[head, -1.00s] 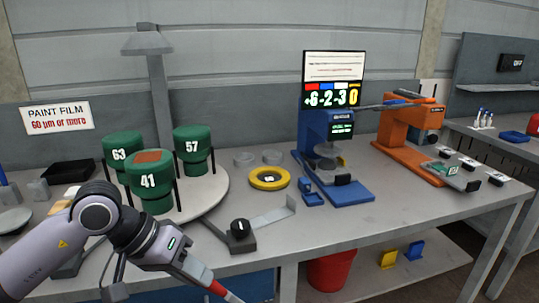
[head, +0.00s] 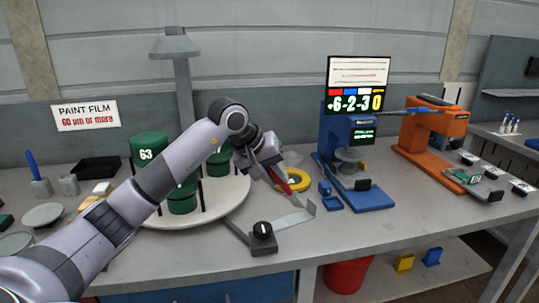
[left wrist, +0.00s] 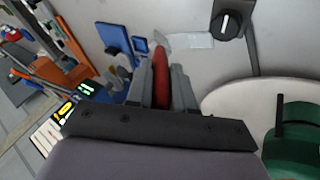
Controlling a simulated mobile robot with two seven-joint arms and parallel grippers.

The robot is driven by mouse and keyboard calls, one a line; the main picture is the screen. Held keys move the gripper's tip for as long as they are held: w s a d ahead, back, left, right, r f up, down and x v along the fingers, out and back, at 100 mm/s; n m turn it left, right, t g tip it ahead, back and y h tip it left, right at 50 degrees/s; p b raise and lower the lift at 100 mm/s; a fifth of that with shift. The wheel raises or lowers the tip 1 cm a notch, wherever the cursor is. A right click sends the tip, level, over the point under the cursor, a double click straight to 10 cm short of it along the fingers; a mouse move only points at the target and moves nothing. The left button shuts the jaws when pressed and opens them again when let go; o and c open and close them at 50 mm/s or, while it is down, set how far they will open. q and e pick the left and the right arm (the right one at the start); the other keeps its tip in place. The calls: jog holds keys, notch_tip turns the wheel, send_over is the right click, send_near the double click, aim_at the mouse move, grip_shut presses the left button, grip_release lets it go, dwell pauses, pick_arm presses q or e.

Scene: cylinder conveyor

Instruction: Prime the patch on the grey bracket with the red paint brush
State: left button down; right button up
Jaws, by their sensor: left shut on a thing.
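My left gripper (head: 280,172) is shut on the red paint brush (head: 283,183) and holds it tilted, tip down, just above and behind the grey bracket (head: 287,220). In the left wrist view the brush's red handle (left wrist: 161,78) lies between the two fingers, and its pale tip points toward the bracket (left wrist: 192,41). I cannot tell whether the tip touches it. The bracket is a thin bent strip lying on the bench beside a dark clamp with a black knob (head: 262,232). No separate patch can be made out. My right gripper is not in view.
A white turntable (head: 225,208) with green drums stands behind my left arm. A yellow ring (head: 318,184) lies behind the brush. A blue press (head: 372,197) and an orange one (head: 440,142) stand to the right. The bench front right of the bracket is clear.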

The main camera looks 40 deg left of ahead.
pick_arm(q)
jog(key=shift+n+y, duration=0.4)
jog(key=shift+n, duration=0.5)
jog(key=a+f+b, duration=0.1)
jog(key=b, duration=0.1)
jog(key=w+a+f+b, duration=0.1)
jog(key=a+f+b, duration=0.1)
jog(key=shift+w+a+f, duration=0.1)
jog(key=shift+w+a, duration=0.05)
jog(key=shift+a, duration=0.1)
